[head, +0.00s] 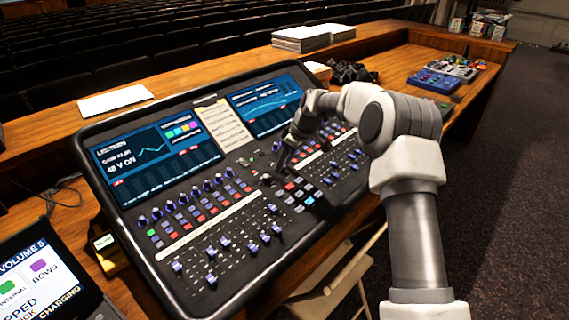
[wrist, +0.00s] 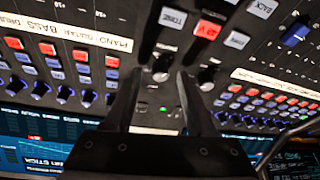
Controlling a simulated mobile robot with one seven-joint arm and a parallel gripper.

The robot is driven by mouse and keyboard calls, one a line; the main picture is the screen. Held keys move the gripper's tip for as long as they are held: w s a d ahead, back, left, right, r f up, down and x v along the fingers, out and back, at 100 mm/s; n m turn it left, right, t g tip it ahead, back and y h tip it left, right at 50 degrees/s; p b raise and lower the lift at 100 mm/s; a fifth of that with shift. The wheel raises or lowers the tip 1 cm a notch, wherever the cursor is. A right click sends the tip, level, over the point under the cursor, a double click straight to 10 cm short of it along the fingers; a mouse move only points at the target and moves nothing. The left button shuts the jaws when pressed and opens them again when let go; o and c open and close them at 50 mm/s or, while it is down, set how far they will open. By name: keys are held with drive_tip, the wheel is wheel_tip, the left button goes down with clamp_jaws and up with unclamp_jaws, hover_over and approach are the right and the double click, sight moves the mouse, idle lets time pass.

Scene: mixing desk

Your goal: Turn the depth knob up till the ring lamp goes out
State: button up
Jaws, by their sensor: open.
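In the wrist view my gripper (wrist: 161,73) is open, its two dark fingers spread on either side of a small round knob (wrist: 163,66). I cannot tell whether the fingers touch it, and no depth label is readable. A second dark knob (wrist: 207,76) sits just right of the right finger. A small green light (wrist: 163,108) shows on the panel between the fingers; I cannot make out a ring lamp. In the head view my gripper (head: 282,163) is low over the middle of the mixing desk (head: 163,254), and it hides the knob there.
White and red buttons (wrist: 208,29) lie just past the fingertips. Rows of blue knobs and red buttons flank the gripper, with faders (head: 225,242) nearer. Screens (head: 155,160) stand behind. A blue box (head: 433,82) is on the wooden table at right.

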drive_tip(key=shift+a+f, duration=0.1)
drive_tip(key=shift+f, duration=0.15)
clamp_jaws()
drive_tip(key=shift+m, duration=0.3)
